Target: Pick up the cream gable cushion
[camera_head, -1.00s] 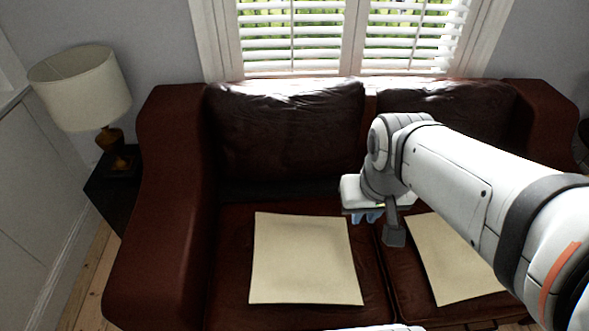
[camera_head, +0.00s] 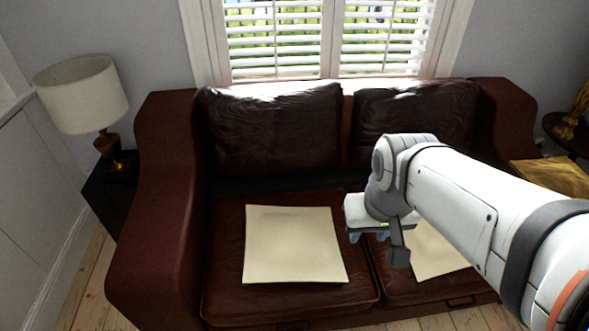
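Two flat, square, cream cushions lie on the seat of a dark red-brown leather sofa (camera_head: 158,220). The left cream cushion (camera_head: 293,245) is in full view on the left seat. The right cream cushion (camera_head: 436,254) lies on the right seat, partly hidden behind my arm. I cannot tell from their looks which one is the gable cushion. My gripper (camera_head: 368,236) hangs above the sofa between the two cushions, just right of the left one in the picture. Its fingers are small and mostly hidden by the wrist. I see nothing held in it.
The sofa's back cushions (camera_head: 270,128) and left arm rise around the seat. A lamp (camera_head: 84,95) stands on a dark side table (camera_head: 108,205) at left. Another side table (camera_head: 572,137) is at far right. Bare floorboards (camera_head: 92,283) show at lower left.

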